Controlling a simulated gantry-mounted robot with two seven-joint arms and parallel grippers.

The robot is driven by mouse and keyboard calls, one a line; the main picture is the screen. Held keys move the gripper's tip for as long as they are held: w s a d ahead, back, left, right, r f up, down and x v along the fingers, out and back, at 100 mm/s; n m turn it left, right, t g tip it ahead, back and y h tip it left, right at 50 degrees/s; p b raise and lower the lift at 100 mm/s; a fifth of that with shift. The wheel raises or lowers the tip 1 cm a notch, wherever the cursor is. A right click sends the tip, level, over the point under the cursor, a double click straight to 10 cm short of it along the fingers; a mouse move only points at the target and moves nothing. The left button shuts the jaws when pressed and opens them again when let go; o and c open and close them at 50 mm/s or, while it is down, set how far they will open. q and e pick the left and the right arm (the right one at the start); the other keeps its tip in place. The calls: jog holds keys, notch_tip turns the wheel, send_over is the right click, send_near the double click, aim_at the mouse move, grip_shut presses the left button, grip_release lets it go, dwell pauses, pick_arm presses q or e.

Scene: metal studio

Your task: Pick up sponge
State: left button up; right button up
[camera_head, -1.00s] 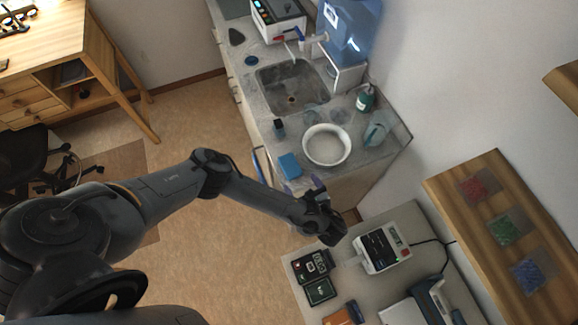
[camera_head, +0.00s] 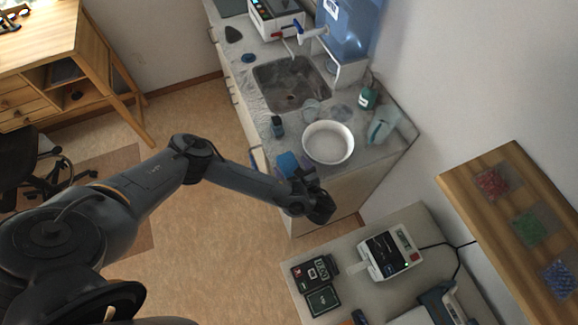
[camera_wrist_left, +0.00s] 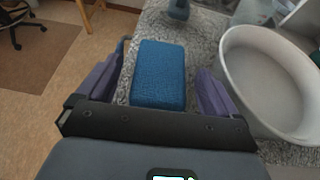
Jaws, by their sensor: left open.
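The blue sponge (camera_wrist_left: 158,76) lies on the grey speckled counter (camera_head: 263,128), near its front edge. In the head view the sponge (camera_head: 287,164) is partly hidden by my left gripper (camera_head: 297,172). In the left wrist view my left gripper (camera_wrist_left: 156,85) is open, its two purple fingers apart. The sponge shows between and beyond the fingers, not clasped. I cannot tell the exact height of the fingers above the counter. My right gripper is not in view.
A white round bowl (camera_head: 328,143) stands just right of the sponge, close to the right finger. A small dark bottle (camera_head: 278,126) is behind the sponge. A sink (camera_head: 291,84) lies farther back. A separate table with a scale (camera_head: 390,253) is in front.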

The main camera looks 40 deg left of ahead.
pick_arm(q)
jog(key=shift+x, duration=1.3)
jog(key=shift+r, duration=0.1)
jog(key=c, duration=1)
